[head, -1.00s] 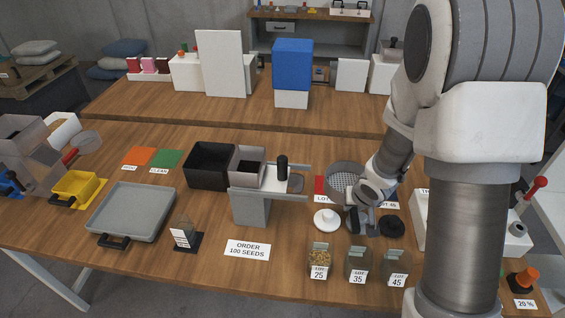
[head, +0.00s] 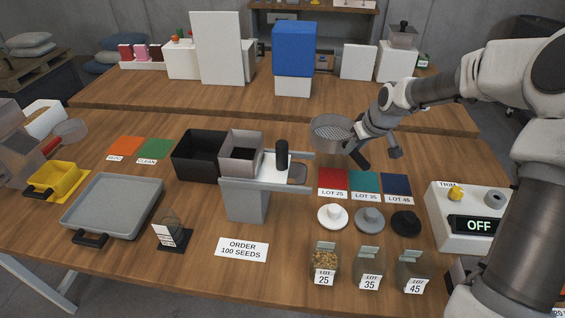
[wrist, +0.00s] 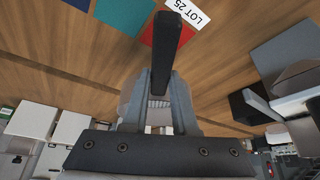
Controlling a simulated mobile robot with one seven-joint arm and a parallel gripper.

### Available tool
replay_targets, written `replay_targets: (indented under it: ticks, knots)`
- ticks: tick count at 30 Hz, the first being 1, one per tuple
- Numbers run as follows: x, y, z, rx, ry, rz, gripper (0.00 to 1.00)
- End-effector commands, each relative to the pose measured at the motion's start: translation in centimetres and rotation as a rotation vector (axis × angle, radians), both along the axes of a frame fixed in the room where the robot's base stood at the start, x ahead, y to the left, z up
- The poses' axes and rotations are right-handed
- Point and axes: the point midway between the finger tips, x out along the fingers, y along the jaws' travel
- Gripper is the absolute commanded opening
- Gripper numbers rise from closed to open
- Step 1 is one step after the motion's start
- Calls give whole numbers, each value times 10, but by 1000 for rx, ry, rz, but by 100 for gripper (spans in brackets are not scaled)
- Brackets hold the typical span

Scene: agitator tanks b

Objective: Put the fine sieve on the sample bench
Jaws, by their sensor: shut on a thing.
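My gripper (head: 366,132) is shut on the round grey sieve with a mesh floor (head: 331,131). It holds the sieve in the air over the back part of the front wooden bench (head: 205,260), right of the balance-like stand. In the wrist view my gripper's fingers (wrist: 160,105) are closed together, and a dark bar (wrist: 163,45), perhaps the handle, sticks out beyond them. The mesh bowl cannot be made out there. A second wooden bench (head: 170,88) stands behind. No label shows which bench is the sample bench, or whether this sieve is the fine one.
A black bin (head: 190,158) and the grey stand (head: 245,200) are left of the sieve. Coloured lot mats (head: 333,180), lids and jars (head: 325,262) lie in front of it. The back bench carries a white panel (head: 218,50) and a blue-topped box (head: 294,50), with bare wood between.

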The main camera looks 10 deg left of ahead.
Motion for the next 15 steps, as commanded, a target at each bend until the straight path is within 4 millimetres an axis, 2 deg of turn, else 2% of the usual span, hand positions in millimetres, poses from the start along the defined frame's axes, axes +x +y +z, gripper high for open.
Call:
replay_targets:
  ticks: [1,6,15]
  knots:
    - [8,4,-9,2,-6,42,0]
    - [20,16,-5,0,-4,174,0]
    - [28,31,-4,-3,-1,268,0]
